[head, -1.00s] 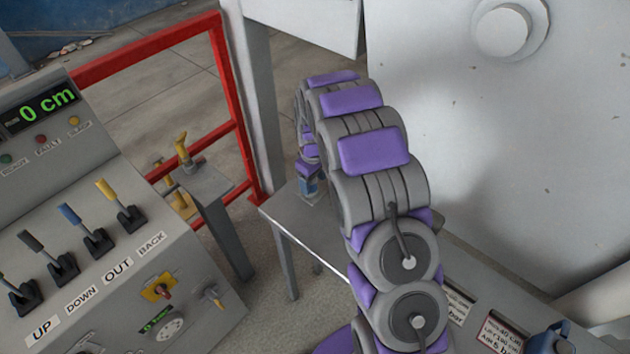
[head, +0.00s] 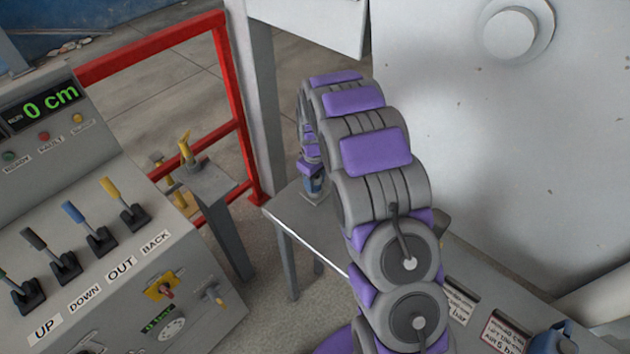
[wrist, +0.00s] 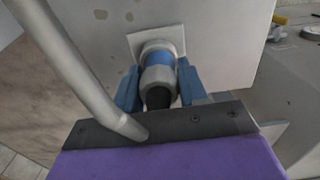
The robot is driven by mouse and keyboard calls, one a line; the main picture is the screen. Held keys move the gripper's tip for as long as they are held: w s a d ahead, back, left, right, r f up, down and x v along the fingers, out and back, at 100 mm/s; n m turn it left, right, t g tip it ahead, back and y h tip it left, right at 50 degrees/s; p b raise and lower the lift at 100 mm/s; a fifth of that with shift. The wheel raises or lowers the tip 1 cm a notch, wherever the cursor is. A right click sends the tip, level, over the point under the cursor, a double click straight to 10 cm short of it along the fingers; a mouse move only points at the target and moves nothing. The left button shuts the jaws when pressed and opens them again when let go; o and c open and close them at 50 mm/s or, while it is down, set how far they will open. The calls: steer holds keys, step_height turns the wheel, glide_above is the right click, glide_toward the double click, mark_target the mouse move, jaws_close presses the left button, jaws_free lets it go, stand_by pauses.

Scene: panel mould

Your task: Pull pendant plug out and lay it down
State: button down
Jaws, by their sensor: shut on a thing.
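The pendant plug (wrist: 158,78) shows in the wrist view as a grey and blue cylinder with a dark end, in front of a pale square socket plate (wrist: 172,35). My gripper (wrist: 160,85) has its two blue fingers on either side of the plug and is shut on it. The plug appears lined up with the socket; I cannot tell whether it is fully seated.
The grey table (head: 290,226) has bare surface left of my arm. A control console (head: 150,270) with several levers stands at the left. A red rail (head: 150,48) and a grey post (head: 258,100) stand behind. A large pale panel (head: 500,140) is at the right.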

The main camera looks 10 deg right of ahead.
steer(key=shift+d+r, duration=0.1)
steer(key=shift+r, duration=0.75)
steer(key=shift+r+p, duration=0.7)
steer(key=shift+r, duration=1.05)
steer(key=shift+r, duration=0.15)
steer(key=shift+r+p, duration=0.65)
steer(key=shift+r, duration=1.2)
